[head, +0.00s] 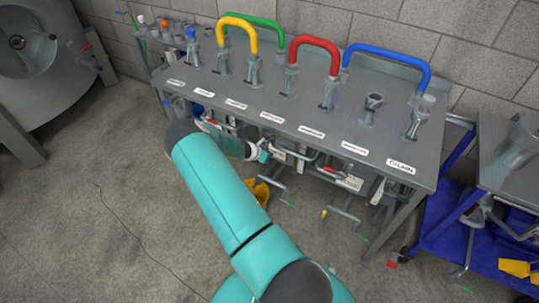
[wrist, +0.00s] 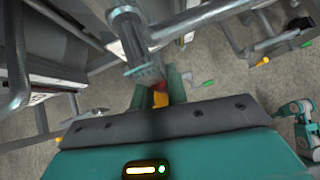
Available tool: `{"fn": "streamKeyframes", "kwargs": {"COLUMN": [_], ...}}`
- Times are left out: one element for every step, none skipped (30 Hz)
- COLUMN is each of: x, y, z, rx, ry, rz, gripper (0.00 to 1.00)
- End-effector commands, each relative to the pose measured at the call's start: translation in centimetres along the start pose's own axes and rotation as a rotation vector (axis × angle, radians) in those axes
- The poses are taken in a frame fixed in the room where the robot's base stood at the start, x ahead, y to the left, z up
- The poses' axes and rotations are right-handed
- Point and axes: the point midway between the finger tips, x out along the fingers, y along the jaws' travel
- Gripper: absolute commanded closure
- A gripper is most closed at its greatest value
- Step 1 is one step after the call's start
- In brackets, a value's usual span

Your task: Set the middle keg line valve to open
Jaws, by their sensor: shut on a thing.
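Under the grey manifold table (head: 335,128) hang several pipes and valves with levers, some of them red. My gripper (head: 264,154) is at the front edge, beside the pipework near the table's middle. In the wrist view, its two teal fingers (wrist: 161,88) are closed about a small red piece, a valve handle (wrist: 158,86), just below a grey ribbed fitting (wrist: 135,45). The fingers and the fitting hide most of that handle, so its angle cannot be told. A red lever (head: 331,170) shows farther right under the table.
Blue (head: 395,58), red (head: 318,42), yellow (head: 238,22) and green (head: 262,22) looped hoses join fittings on the tabletop. A blue cart (head: 450,212) stands at right, a steel tank (head: 40,60) at left. The floor at left is mostly clear, with a thin cable.

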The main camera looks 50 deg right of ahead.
Motion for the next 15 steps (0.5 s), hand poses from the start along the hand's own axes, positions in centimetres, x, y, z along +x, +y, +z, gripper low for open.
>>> {"fn": "streamKeyframes", "kwargs": {"x": [-0.04, -0.04, -0.04, -0.04, -0.04, -0.04, -0.04, -0.04, -0.04, -0.04, -0.05, -0.05, -0.05, -0.05, -0.05], "y": [0.14, 0.17, 0.2, 0.21, 0.22, 0.23, 0.23, 0.23, 0.23, 0.23, 0.23, 0.22, 0.22, 0.22, 0.21], "z": [0.01, 0.04, 0.06, 0.07, 0.08, 0.09, 0.09, 0.09, 0.09, 0.1, 0.1, 0.1, 0.1, 0.11, 0.11], "rx": [0.004, 0.006, 0.009, 0.011, 0.012, 0.013, 0.014, 0.014, 0.014, 0.014, 0.014, 0.014, 0.014, 0.013, 0.013], "ry": [0.001, 0.001, 0.001, 0.001, 0.002, 0.002, 0.002, 0.002, 0.002, 0.002, 0.002, 0.002, 0.002, 0.002, 0.002], "rz": [0.006, 0.008, 0.01, 0.012, 0.012, 0.013, 0.014, 0.014, 0.014, 0.014, 0.014, 0.014, 0.015, 0.015, 0.015], "gripper": [1.0, 1.0, 1.0, 1.0, 1.0, 1.0, 1.0, 1.0, 1.0, 1.0, 1.0, 1.0, 1.0, 1.0, 0.79]}}
